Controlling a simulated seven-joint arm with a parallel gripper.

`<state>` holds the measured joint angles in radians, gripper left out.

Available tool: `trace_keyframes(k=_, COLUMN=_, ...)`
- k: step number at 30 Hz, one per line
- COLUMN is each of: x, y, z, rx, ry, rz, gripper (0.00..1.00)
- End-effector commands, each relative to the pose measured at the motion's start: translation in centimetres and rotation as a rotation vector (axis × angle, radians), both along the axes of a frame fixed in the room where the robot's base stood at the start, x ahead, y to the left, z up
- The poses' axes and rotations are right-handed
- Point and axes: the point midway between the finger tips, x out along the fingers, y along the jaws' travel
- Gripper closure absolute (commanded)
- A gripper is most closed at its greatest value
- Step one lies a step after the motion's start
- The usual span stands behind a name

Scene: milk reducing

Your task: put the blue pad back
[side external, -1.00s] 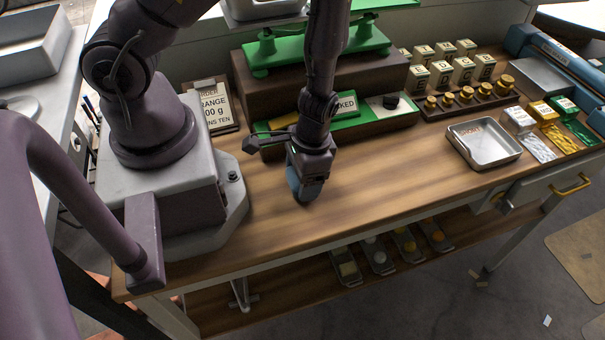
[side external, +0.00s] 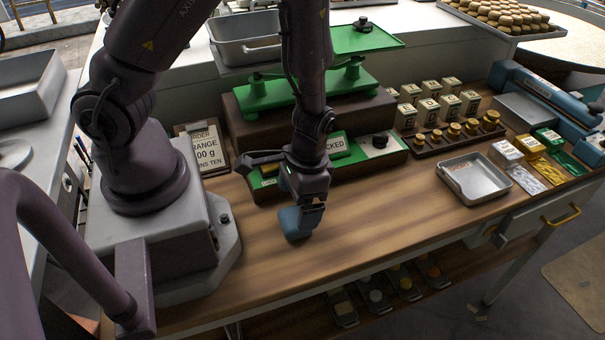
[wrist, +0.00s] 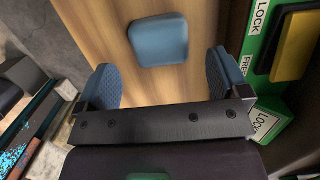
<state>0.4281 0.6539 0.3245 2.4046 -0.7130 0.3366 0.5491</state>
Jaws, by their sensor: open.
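A blue rounded-square pad (wrist: 158,40) lies flat on the wooden bench top in the wrist view, just beyond my fingertips and between their lines. My gripper (wrist: 161,76) is open and empty, with a blue textured face on each finger. In the side external view my gripper (side external: 295,222) points down low over the bench, in front of the green balance unit. There its blue finger hides the space behind it, and I cannot tell the pad apart from it.
A green panel with a yellow block (wrist: 295,45) and LOCK and FREE labels is close on the right in the wrist view. A metal tray (side external: 473,180), brass weights (side external: 455,131) and labelled blocks (side external: 430,110) stand to the right. The bench front (side external: 370,215) is clear.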

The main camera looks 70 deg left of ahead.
Motion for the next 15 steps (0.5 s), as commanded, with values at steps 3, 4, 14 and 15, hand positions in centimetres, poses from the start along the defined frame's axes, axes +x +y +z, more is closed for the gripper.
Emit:
trace_keyframes(k=3, x=0.5, y=-0.1, z=2.6, rx=-0.003, ry=-0.007, rz=-0.005, gripper=0.06)
trace_keyframes(k=4, x=0.5, y=-0.1, z=3.2, rx=-0.003, ry=-0.006, rz=-0.005, gripper=0.06)
trace_keyframes(k=14, x=1.0, y=0.0, z=6.9, rx=-0.001, ry=0.000, rz=0.001, gripper=0.06)
trace_keyframes(k=15, x=1.0, y=0.0, z=7.0, rx=-0.001, ry=0.001, rz=0.001, gripper=0.06)
